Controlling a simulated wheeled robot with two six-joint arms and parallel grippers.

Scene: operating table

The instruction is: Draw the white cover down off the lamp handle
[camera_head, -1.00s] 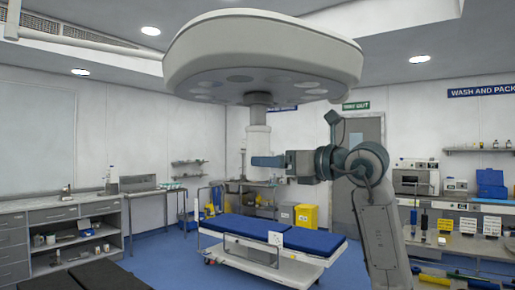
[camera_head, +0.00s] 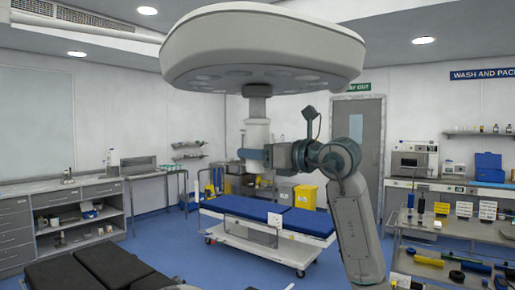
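The white cover (camera_head: 258,132) is a pale upright cylinder below the big round lamp head (camera_head: 262,45). A short grey stretch of the lamp handle (camera_head: 258,105) shows between the cover and the lamp. My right gripper (camera_head: 251,153) reaches in from the right at the lower part of the cover. Its blue-grey finger lies level across the cover in the picture and hides part of it. I see the fingers edge-on, so I cannot tell whether they are apart or touch the cover. My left gripper is out of view.
A blue-padded trolley (camera_head: 245,208) stands on the floor beyond. Black padding (camera_head: 75,272) lies at the bottom left. Counters line the left wall, and an instrument table (camera_head: 455,255) stands at the right. The air left of the cover is clear.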

